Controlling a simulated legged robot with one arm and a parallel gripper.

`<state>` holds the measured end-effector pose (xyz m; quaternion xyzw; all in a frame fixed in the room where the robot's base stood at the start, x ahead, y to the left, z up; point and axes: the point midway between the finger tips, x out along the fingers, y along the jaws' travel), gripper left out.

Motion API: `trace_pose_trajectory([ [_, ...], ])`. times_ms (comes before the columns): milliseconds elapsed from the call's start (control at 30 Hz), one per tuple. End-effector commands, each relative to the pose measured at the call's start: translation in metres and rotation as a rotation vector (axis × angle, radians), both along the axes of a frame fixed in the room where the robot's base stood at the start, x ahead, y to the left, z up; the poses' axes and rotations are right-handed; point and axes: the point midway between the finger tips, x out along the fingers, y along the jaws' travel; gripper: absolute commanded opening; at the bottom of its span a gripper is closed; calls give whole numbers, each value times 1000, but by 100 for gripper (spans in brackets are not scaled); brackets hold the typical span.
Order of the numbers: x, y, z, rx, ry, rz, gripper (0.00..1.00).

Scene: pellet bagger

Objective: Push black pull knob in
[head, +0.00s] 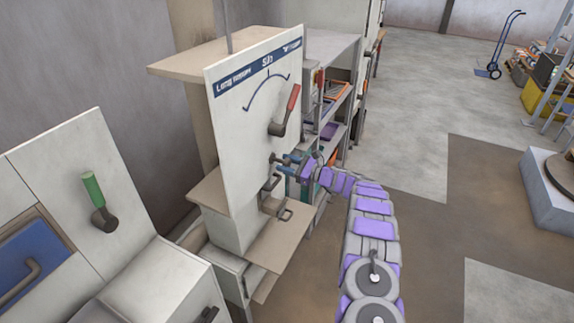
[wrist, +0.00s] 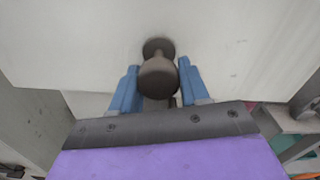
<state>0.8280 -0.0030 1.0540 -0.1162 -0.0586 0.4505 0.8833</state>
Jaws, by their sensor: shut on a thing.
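The black pull knob (wrist: 158,78) stands out from the white panel on a short stem, with a round dark collar (wrist: 157,47) at the panel face. In the head view the knob (head: 274,158) is small on the panel's lower part, below the red-handled lever. My gripper (wrist: 158,68) has its blue fingers on either side of the knob and is shut on it. In the head view my gripper (head: 287,160) reaches the knob from the right. The fingers' exact contact is hard to see.
The red-handled lever (head: 286,110) sits above the knob on the white panel (head: 240,130). Dark hooked handles (head: 272,182) are just below. A shelf unit (head: 338,95) stands close behind my gripper. A green-handled lever (head: 98,200) is at left. Open floor lies to the right.

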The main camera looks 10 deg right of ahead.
Motion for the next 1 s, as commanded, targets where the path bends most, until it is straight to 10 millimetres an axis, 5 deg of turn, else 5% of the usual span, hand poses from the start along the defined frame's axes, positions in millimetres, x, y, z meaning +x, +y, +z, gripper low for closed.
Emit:
trace_pose_trajectory([
  [500,16,20,3,3,-4,-2,0],
  [533,17,20,3,3,-4,-2,48],
  [733,15,20,2,2,-3,-1,67],
  [1000,14,18,1,1,-1,-2,67],
])
